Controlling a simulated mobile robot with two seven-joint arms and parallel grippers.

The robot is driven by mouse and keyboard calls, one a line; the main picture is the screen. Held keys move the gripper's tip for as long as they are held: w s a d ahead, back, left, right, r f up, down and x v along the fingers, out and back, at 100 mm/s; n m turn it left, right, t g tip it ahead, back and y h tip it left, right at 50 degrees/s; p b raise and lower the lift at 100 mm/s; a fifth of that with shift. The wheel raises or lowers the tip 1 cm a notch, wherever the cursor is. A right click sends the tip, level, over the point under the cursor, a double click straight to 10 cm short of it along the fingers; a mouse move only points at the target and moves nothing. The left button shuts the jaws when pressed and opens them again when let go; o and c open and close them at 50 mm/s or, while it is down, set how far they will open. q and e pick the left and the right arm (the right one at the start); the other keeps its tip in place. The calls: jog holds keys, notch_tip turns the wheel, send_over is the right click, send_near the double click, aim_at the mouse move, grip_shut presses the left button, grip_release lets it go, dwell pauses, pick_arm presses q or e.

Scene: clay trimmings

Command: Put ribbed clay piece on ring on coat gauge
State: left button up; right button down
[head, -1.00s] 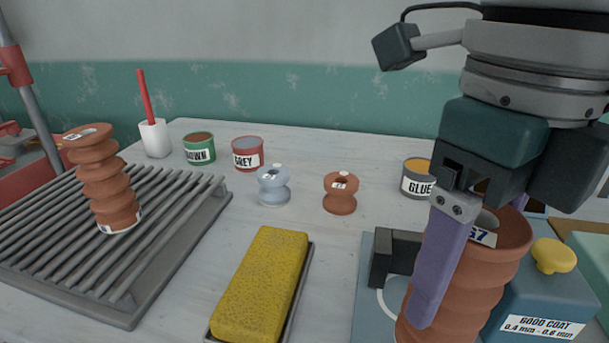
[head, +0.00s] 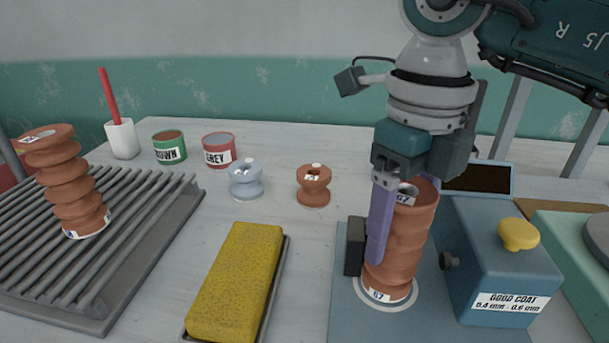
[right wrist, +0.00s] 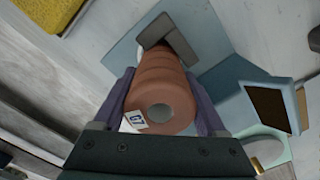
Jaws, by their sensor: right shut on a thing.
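The ribbed clay piece (head: 404,245) is a tall terracotta cylinder with a 67 label, upright in my right gripper (head: 392,255). The gripper is shut on it, with purple fingers at its sides. Its foot appears at the white ring (head: 417,300) on the blue plate of the coat gauge (head: 505,265); I cannot tell whether it touches. The right wrist view shows the piece (right wrist: 162,85) from above, between both fingers, beside the gauge's dark block (right wrist: 168,38). My left gripper is not in view.
Another ribbed clay piece (head: 70,185) stands on a slatted grey rack (head: 135,270) at left. A yellow sponge (head: 237,280) lies in a tray left of the gauge. Two small spools, pale blue (head: 246,181) and terracotta (head: 313,187), stand behind. Green (head: 169,148) and red (head: 219,152) tins are farther back.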

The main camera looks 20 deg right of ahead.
jog(key=shift+f, duration=0.1)
grip_release()
notch_tip(320, 180, up, 12)
jog(key=shift+p, duration=0.4)
